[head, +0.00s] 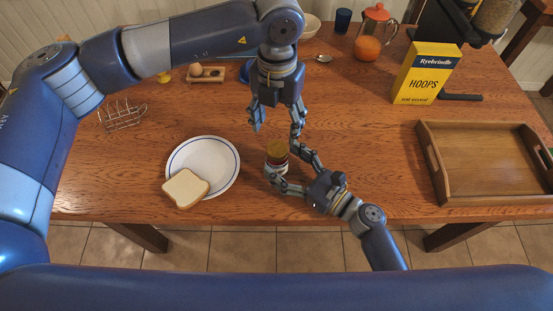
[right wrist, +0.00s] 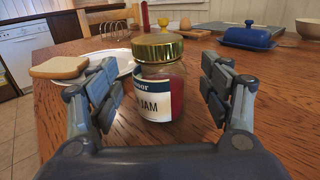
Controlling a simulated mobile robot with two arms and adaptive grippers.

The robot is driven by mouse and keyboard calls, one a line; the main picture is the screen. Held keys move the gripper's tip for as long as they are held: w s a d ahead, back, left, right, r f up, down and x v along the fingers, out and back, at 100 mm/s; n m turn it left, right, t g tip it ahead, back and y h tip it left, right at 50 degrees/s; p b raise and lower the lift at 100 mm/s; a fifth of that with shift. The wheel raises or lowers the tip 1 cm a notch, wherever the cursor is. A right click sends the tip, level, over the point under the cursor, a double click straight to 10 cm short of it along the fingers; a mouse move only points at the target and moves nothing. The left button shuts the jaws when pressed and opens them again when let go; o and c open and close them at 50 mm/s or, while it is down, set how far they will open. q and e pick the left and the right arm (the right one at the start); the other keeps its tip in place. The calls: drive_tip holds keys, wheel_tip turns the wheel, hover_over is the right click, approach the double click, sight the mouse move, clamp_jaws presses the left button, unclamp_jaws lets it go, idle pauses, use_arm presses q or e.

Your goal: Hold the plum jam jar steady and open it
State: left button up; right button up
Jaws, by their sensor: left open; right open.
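The plum jam jar (head: 278,156) stands upright on the wooden table with its gold lid on. In the right wrist view the jar (right wrist: 160,90) shows red jam and a white and navy label, partly readable as "JAM". My right gripper (head: 283,171) is open near the table, its fingers on either side of the jar; in the right wrist view gaps show between fingers and glass. My left gripper (head: 276,128) is open, pointing down above and behind the jar, apart from the lid.
A plate (head: 226,155) with bread (head: 186,189) lies left of the jar. A wooden tray (head: 433,170) is at the right. The table between jar and tray is clear.

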sight(275, 156)
drive_tip(key=shift+x, duration=1.6)
